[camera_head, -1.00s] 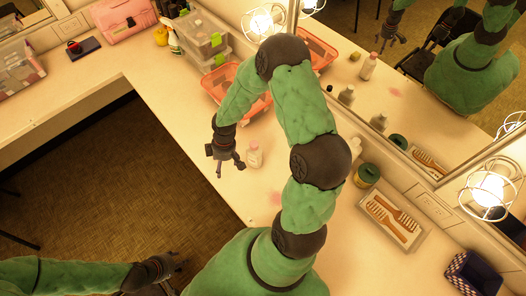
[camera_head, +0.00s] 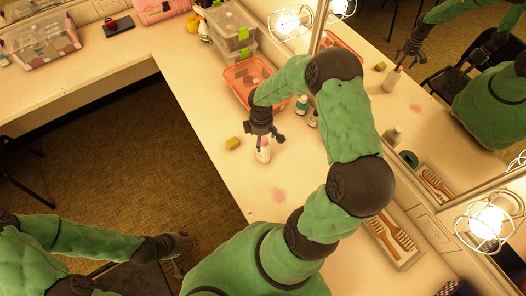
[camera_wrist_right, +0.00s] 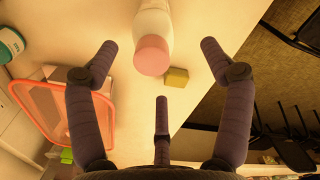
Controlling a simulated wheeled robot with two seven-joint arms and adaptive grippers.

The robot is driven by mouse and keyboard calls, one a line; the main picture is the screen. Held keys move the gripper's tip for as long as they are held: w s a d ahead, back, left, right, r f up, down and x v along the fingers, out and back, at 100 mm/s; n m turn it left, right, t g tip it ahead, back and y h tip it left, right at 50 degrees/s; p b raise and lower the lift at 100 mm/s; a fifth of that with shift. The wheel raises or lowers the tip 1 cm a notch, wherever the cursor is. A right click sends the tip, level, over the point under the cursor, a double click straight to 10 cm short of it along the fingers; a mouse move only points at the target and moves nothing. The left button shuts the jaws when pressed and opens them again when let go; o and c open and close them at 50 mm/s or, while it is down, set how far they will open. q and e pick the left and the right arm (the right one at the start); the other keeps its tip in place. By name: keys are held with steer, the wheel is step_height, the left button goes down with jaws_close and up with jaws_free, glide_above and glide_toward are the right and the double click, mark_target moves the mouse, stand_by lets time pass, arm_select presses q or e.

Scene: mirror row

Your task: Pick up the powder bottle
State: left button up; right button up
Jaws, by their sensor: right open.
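The powder bottle (camera_head: 263,155), small and white, stands upright on the white counter. The right wrist view shows its pink cap (camera_wrist_right: 151,56) and pale body. My right gripper (camera_head: 266,136) is open right above and beside the bottle, and its arm comes over from the right. In the right wrist view the bottle top sits between the spread fingers of the right gripper (camera_wrist_right: 158,72), with visible gaps on both sides. My left gripper (camera_head: 181,254) is low over the dark floor, away from the counter, with its fingers apart and empty.
A yellow-green sponge (camera_head: 232,143) lies left of the bottle. An orange basket (camera_head: 243,84) and small bottles (camera_head: 301,106) stand behind, near the mirror. A tray with brushes (camera_head: 393,240) is at the right.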

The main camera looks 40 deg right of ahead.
mark_target(264, 146)
steer(key=shift+s+d+f, duration=0.15)
steer(key=shift+s+f, duration=0.05)
steer(key=shift+f, duration=0.2)
steer(key=shift+s+d+f, duration=0.15)
steer(key=shift+f, duration=0.2)
steer(key=f, duration=0.5)
steer(key=shift+d, duration=0.2)
steer(key=shift+w, duration=0.1)
steer(key=shift+r, duration=0.1)
jaws_close()
